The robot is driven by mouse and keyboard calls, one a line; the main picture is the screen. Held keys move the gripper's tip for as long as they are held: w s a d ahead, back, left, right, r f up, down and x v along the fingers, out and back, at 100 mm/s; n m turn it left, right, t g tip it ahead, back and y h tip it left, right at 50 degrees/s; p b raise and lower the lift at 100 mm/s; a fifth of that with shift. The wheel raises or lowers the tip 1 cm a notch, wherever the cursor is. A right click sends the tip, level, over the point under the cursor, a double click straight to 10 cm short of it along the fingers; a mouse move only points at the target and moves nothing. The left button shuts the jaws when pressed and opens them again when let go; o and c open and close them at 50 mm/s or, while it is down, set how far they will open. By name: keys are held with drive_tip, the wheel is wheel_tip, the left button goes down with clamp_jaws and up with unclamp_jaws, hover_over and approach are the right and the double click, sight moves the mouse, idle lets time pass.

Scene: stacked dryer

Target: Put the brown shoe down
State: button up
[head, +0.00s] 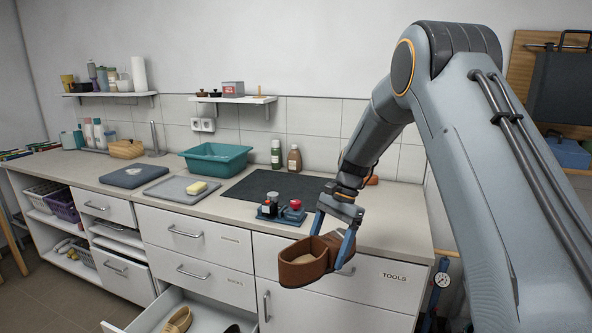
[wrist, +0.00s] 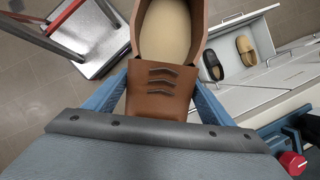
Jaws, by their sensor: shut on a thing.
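The brown shoe (head: 303,262) hangs in my gripper (head: 333,238), in front of the cabinet fronts and below the counter edge in the head view. My gripper is shut on the shoe, with one blue finger on each side of it. In the wrist view the brown shoe (wrist: 160,85) fills the upper middle, its laced front near the gripper and its pale insole showing. An open drawer (head: 205,306) lies below and left of it. A tan shoe (head: 178,320) and a dark shoe (head: 233,328) lie in that drawer; both also show in the wrist view.
The counter (head: 225,216) carries a dark mat (head: 262,184), a grey tray (head: 168,193) with a yellow sponge (head: 197,187), a teal basin (head: 215,160) and a small device with a red knob (head: 295,204). A red-framed step stool (wrist: 97,40) stands on the floor in the wrist view.

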drive_tip(key=s+d+f+n+g+h, duration=0.1)
drive_tip(key=s+d+f+n+h, duration=0.1)
drive_tip(key=s+d+f+n, duration=0.5)
drive_tip(key=s+d+f+n+g+h, duration=0.1)
drive_tip(key=s+d+f+n+h, duration=0.2)
drive_tip(key=s+f, duration=0.55)
drive_tip(key=w+d+f+y+b, duration=0.1)
drive_tip(key=w+f+b, duration=0.2)
drive_tip(key=f+b, duration=0.7)
drive_tip(key=shift+w+f+t, duration=0.15)
drive_tip(key=shift+w+t, duration=0.05)
drive_tip(key=shift+t, duration=0.1)
